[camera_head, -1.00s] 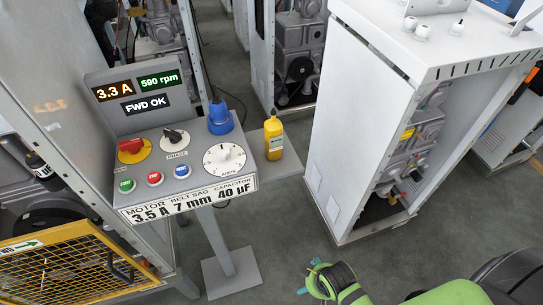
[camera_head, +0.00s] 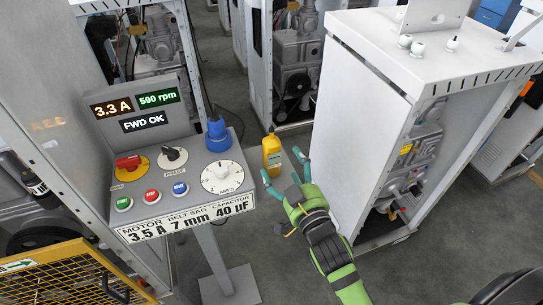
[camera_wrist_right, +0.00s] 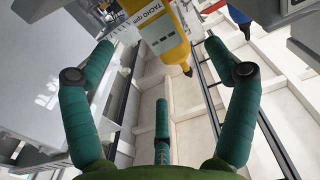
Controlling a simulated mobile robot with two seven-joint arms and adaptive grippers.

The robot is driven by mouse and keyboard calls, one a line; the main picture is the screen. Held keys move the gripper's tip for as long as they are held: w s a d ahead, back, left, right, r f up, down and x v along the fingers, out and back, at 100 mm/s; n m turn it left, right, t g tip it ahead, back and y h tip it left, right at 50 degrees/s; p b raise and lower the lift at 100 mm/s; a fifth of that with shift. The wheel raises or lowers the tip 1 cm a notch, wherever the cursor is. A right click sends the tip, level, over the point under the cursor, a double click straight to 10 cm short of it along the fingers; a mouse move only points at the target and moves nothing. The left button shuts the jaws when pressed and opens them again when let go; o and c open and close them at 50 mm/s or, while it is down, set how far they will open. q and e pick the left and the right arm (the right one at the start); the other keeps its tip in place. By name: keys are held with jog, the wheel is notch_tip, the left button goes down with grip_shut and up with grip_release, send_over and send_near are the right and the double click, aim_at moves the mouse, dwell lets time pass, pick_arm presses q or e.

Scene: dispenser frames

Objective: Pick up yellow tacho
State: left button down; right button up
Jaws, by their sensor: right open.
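The yellow tacho (camera_head: 272,152) stands upright on a small grey shelf at the right side of the control panel in the head view. It also shows at the top of the right wrist view (camera_wrist_right: 158,30), with a dark tip and a label reading TACHO rpm. My right gripper (camera_head: 284,163) is open and empty, its teal fingers just in front of and to the right of the tacho. In the wrist view the tacho lies beyond the spread fingers (camera_wrist_right: 160,75), apart from them. My left gripper is not in view.
The control panel (camera_head: 165,175) with knobs, buttons and a blue plug (camera_head: 217,137) stands left of the tacho. A white cabinet (camera_head: 362,120) stands close on the right. A yellow mesh guard (camera_head: 75,280) is at the lower left. Grey floor is clear in front.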

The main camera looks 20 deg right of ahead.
aim_at(278, 156)
jog(key=shift+w+a+r+p, duration=0.1)
jog(key=shift+w+r+p, duration=0.2)
jog(key=shift+w, duration=0.4)
jog(key=w+p, duration=0.1)
jog(key=w, duration=0.2)
jog(key=w+f, duration=0.1)
jog(key=w, duration=0.1)
jog(key=shift+w+f+p, duration=0.2)
jog(key=shift+w+p, duration=0.2)
jog(key=shift+a, duration=0.1)
jog(key=c, duration=1.4)
